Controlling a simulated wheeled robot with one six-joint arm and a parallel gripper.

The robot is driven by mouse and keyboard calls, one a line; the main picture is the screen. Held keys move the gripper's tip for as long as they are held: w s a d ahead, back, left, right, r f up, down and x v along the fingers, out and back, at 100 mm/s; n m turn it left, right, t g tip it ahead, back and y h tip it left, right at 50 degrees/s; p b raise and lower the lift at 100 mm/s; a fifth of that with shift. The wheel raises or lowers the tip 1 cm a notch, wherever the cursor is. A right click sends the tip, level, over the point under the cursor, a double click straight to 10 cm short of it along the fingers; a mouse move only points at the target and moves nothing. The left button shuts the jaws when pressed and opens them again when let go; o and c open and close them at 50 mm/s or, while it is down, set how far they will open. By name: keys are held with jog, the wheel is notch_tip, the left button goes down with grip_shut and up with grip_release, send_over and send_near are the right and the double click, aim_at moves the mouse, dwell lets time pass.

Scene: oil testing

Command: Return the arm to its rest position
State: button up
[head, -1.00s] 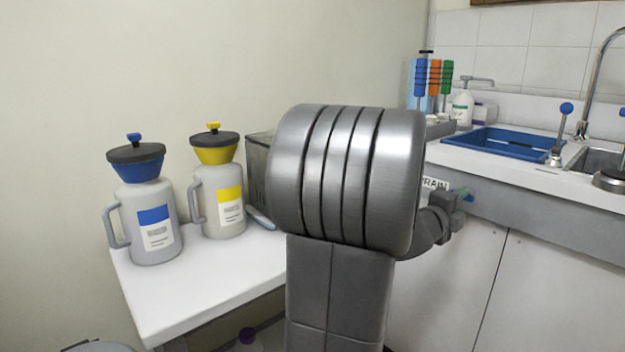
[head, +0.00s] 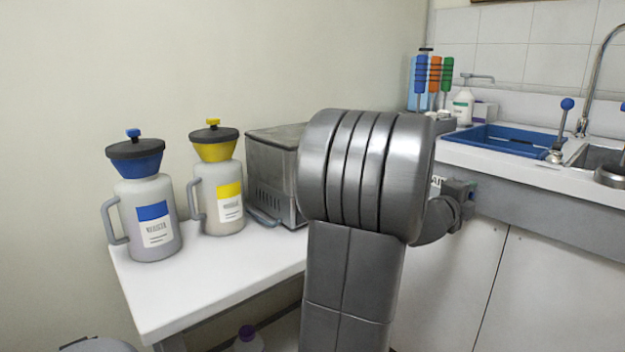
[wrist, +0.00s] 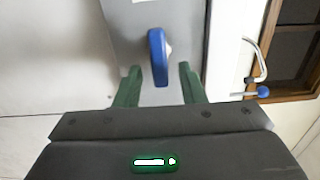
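My arm stands upright in the middle of the head view, with its large grey joint covering part of the counter front. My gripper (wrist: 159,68) shows in the wrist view as two green fingers spread apart with nothing clamped between them. A blue handle (wrist: 156,58) on a grey panel appears just past the fingertips; whether it touches them I cannot tell. In the head view, the wrist end of my arm is by the counter front, and the fingers are mostly hidden.
A blue-labelled jug (head: 148,215) and a yellow-labelled jug (head: 217,195) stand on a white table (head: 200,285) beside a metal box (head: 275,165). A blue tray (head: 495,142), a blue-knobbed lever (head: 560,125) and a sink (head: 597,155) are on the right counter.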

jog(key=shift+x, duration=0.85)
jog(key=n+p, duration=0.1)
jog(key=r+n+p, duration=0.1)
jog(key=shift+a+n, duration=0.15)
jog(key=shift+n, duration=0.15)
jog(key=n+p, duration=0.2)
jog(key=n, duration=0.1)
jog(key=shift+a+n, duration=0.15)
jog(key=shift+n, duration=0.15)
